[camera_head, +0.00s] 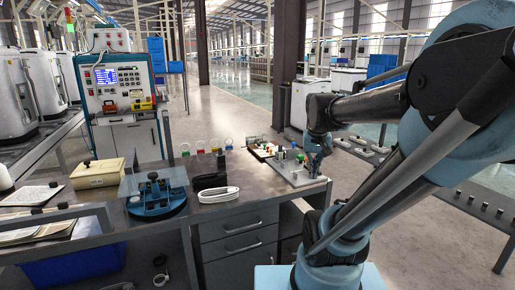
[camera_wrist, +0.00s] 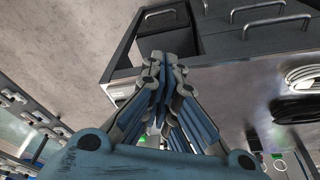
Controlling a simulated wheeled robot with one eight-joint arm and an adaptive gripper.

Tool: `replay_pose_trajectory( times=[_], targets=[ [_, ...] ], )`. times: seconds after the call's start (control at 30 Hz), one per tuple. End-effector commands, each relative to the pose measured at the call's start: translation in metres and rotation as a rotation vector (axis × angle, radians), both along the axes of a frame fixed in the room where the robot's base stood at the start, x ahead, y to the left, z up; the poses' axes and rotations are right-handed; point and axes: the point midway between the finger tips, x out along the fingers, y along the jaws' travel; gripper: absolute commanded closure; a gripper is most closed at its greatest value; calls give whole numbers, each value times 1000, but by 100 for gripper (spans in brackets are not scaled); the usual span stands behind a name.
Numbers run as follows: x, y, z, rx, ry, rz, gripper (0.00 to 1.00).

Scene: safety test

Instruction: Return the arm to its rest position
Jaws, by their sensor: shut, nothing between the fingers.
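My arm (camera_head: 385,195) reaches from the right side of the head view up, over and down to the bench's right end. My gripper (camera_head: 316,172) hangs there, small and partly hard to make out, over or beside a light board with small parts (camera_head: 297,170). In the wrist view my gripper (camera_wrist: 165,62) has its two blue-grey fingers together at the tips, with nothing seen between them. The bench edge and corner show just past the fingertips. I cannot tell whether the fingers touch the board.
The grey bench (camera_head: 262,192) carries a blue round fixture (camera_head: 158,196), a beige box (camera_head: 98,173), a black item (camera_head: 208,181) and a white cable coil (camera_head: 219,195). Drawers (camera_head: 240,245) are below. A rack with small parts (camera_head: 365,150) stands right. Open floor (camera_head: 225,100) lies behind.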

Motion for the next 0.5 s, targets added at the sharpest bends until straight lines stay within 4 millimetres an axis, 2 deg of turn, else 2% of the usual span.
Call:
replay_pose_trajectory(
  times=[0.03, 0.1, 0.3, 0.5],
  targets=[
    [-16, 0, -11, 1, 4, 10, 100],
    [-35, 1, -25, 3, 8, 27, 100],
    [-82, 3, -66, 8, 23, 71, 100],
    [-107, 6, -92, 11, 32, 100, 100]
  ],
)
